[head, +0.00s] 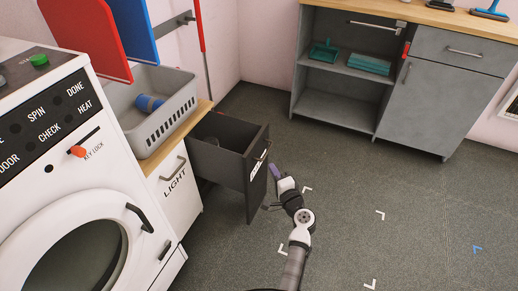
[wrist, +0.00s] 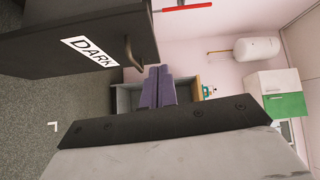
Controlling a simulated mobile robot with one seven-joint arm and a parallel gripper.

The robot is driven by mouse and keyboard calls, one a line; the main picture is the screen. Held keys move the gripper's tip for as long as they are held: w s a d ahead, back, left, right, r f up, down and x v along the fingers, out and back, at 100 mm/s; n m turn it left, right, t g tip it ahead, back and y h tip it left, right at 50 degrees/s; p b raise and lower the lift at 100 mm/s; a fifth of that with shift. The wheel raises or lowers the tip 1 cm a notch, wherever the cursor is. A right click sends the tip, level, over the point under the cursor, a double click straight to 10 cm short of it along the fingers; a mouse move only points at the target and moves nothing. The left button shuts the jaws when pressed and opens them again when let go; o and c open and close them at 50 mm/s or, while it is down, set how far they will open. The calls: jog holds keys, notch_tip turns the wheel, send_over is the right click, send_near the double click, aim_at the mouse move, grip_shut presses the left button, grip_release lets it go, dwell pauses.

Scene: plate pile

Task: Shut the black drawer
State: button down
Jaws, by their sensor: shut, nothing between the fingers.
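The black drawer (head: 257,178) stands pulled out from the unit beside the white LIGHT front in the head view. In the wrist view the drawer front (wrist: 40,45) carries a DARK label and a bar handle (wrist: 134,50). My gripper (head: 275,171) is just right of the drawer front in the head view, near handle height. Its purple fingers (wrist: 158,88) are together and empty, close beside the handle in the wrist view. I cannot tell whether they touch the drawer.
A white washing machine (head: 140,180) stands at the left. A grey basket (head: 185,100) holding a blue item sits on the wooden top above the drawers. A grey cabinet (head: 430,100) with open shelves stands at the back right. The floor (head: 350,180) between is clear.

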jog(key=d+f+m, duration=0.2)
jog(key=p, duration=0.1)
send_near(255, 147)
jog(key=w, duration=0.4)
jog(key=shift+w+a+r+h+p, duration=0.15)
jog(key=shift+a+p, duration=0.05)
jog(key=shift+a, duration=0.25)
jog(key=shift+w+a+r+h+p, duration=0.15)
jog(key=shift+a, duration=0.3)
jog(key=shift+w+a, duration=0.2)
jog(key=shift+a, duration=0.35)
jog(key=shift+a, duration=0.1)
jog(key=w+a+b, duration=0.4)
jog(key=a, duration=0.6)
jog(key=w+a+b, duration=0.3)
jog(key=a+b, duration=0.1)
jog(key=a, duration=0.7)
jog(key=shift+w+a, duration=0.25)
jog(key=shift+w, duration=0.15)
